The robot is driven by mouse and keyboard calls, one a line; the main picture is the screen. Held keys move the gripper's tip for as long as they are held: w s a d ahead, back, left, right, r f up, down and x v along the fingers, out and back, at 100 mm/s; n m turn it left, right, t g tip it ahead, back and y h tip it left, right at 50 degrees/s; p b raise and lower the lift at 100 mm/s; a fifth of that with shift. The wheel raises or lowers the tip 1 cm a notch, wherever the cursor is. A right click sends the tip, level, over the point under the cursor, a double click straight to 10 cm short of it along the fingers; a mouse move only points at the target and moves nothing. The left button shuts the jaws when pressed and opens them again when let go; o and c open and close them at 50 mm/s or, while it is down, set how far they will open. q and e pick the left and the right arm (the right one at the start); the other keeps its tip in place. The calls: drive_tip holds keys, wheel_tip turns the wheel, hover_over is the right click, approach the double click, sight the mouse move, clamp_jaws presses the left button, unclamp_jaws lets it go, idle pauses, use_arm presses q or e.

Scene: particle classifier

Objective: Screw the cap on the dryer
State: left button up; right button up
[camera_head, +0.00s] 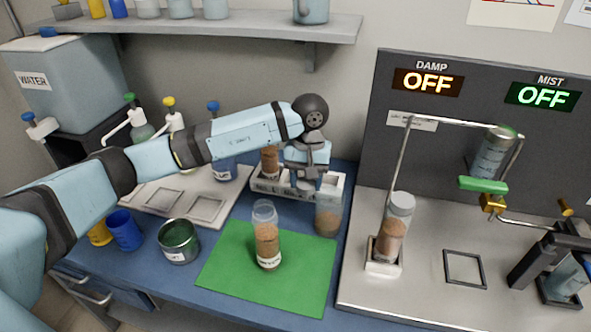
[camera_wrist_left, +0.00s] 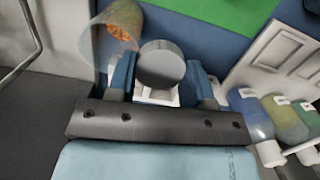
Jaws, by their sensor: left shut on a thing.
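My left gripper (camera_head: 305,185) points down over the right part of a white rack (camera_head: 334,187). In the left wrist view its blue fingers (camera_wrist_left: 161,80) are shut on a round grey cap (camera_wrist_left: 160,62). I cannot tell whether the cap touches the rack. An open clear jar with brown grains (camera_head: 328,218) stands beside the gripper and also shows in the left wrist view (camera_wrist_left: 112,38). A taller clear tube of brown grains (camera_head: 266,235) stands upright on a green mat (camera_head: 302,287). My right gripper is not in view.
A metal machine (camera_head: 440,308) on the right holds a grain tube (camera_head: 395,225) under thin pipes; its signs read OFF. A green tin (camera_head: 179,241) and a blue cup (camera_head: 124,230) stand left of the mat. Another grain tube (camera_head: 270,162) stands in the rack.

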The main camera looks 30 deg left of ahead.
use_arm(q)
drive_tip(key=m, duration=0.2)
drive_tip(key=d+m, duration=0.1)
drive_tip(key=shift+s+d+f+m, duration=0.1)
drive_tip(key=shift+f+m, duration=0.15)
drive_tip(key=shift+m, duration=0.15)
